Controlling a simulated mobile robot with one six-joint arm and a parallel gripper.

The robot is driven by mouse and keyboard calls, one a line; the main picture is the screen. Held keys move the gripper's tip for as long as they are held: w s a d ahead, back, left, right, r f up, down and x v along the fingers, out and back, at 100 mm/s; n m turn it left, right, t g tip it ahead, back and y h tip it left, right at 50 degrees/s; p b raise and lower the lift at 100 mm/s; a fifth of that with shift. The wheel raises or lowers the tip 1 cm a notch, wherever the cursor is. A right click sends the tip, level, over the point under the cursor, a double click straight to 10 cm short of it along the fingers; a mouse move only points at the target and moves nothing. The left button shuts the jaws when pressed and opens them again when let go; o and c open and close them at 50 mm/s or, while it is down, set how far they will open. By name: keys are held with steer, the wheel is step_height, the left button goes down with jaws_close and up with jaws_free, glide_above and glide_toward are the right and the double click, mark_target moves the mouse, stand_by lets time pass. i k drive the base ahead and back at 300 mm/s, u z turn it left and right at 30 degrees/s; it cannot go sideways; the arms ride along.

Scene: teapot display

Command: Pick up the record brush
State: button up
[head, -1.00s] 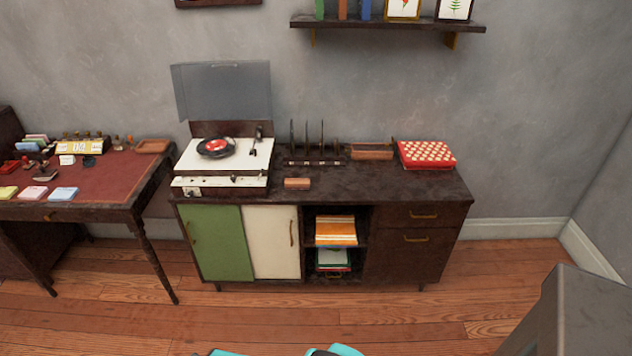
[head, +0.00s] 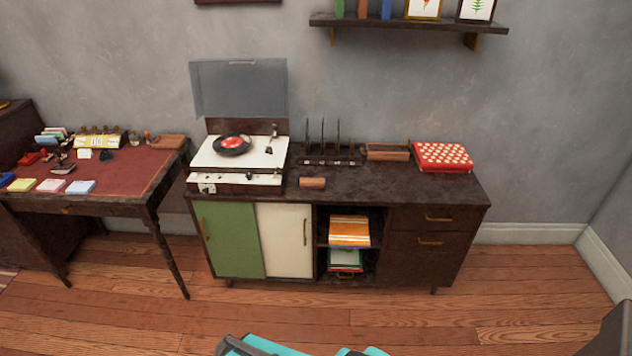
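A small reddish-brown block that looks like the record brush (head: 312,182) lies on top of the dark sideboard (head: 400,190), near its front edge. It sits just right of the white record player (head: 240,160), apart from it. The record player's lid is raised, and a black record with a red label (head: 232,144) lies on it. My gripper is not visible in the head view. Only teal and grey parts at the bottom edge, which look like my own body, show there.
Behind the brush stand a dark record rack (head: 330,158), a brown tray (head: 388,152) and a red patterned box (head: 443,157). A desk (head: 130,175) with small items stands left. The wooden floor (head: 470,310) before the sideboard is clear.

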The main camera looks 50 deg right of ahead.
mark_target(314, 183)
steer(key=u, duration=0.05)
steer(key=i, duration=1)
steer(key=z, duration=0.05)
